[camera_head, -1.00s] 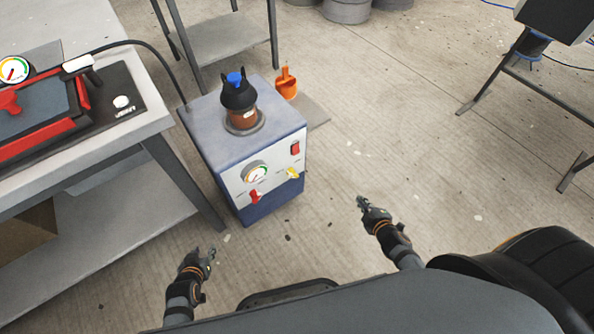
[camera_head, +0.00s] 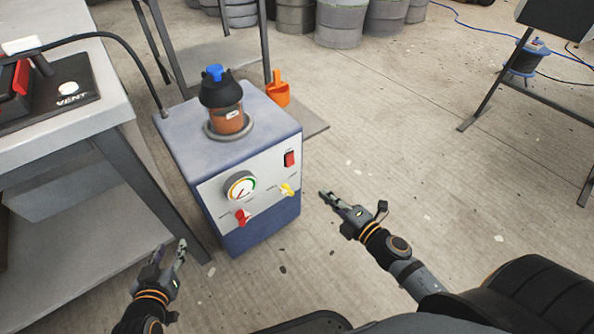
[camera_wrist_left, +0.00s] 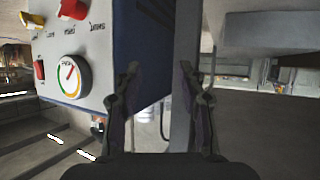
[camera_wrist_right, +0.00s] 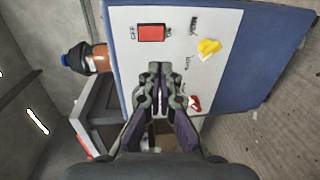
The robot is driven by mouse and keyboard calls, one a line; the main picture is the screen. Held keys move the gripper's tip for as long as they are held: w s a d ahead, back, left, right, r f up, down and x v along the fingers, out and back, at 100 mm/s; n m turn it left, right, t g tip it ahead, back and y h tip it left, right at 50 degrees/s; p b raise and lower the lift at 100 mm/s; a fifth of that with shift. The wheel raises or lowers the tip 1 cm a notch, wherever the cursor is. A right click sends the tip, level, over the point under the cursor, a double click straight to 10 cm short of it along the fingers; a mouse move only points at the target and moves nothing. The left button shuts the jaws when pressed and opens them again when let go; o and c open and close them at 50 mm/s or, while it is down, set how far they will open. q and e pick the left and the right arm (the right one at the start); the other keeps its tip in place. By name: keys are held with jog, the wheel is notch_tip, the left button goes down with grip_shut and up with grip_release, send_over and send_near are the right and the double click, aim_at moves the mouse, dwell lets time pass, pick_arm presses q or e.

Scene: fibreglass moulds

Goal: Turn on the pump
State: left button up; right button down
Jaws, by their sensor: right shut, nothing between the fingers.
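The pump is a blue box (camera_head: 172,135) with a pale front panel (camera_head: 268,190). The panel carries a red rocker switch (camera_head: 289,159), a round gauge (camera_head: 240,186), a yellow lever (camera_head: 287,190) and a red lever (camera_head: 242,217). In the right wrist view the rocker (camera_wrist_right: 151,33) has an "OFF" label beside it. My right gripper (camera_head: 326,196) is shut and empty, in front of the panel's right side, apparently not touching it. My left gripper (camera_head: 170,250) is open and empty, low at the pump's left; the gauge also shows in the left wrist view (camera_wrist_left: 69,77).
A dark capped bottle with brown contents (camera_head: 226,122) stands on the pump, with an orange scoop (camera_head: 278,90) behind. A grey table (camera_head: 75,128) with a "VENT" unit stands left, its hose running to the pump. Floor right of the pump is clear.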

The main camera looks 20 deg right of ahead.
jog(key=w+p, duration=0.2)
send_near(291, 165)
jog(key=x, duration=0.5)
jog(key=shift+w, duration=0.15)
jog(key=shift+w+a+f+b, duration=0.1)
jog(key=shift+w+b, duration=0.2)
jog(key=shift+w, duration=0.05)
pick_arm(q)
jog(key=s+f+g, duration=0.6)
jog(key=s+f, duration=0.4)
jog(key=shift+d, duration=0.45)
pick_arm(e)
jog(key=shift+w+a, duration=0.15)
jog(key=shift+w, duration=0.25)
pick_arm(q)
jog(key=shift+s, duration=0.1)
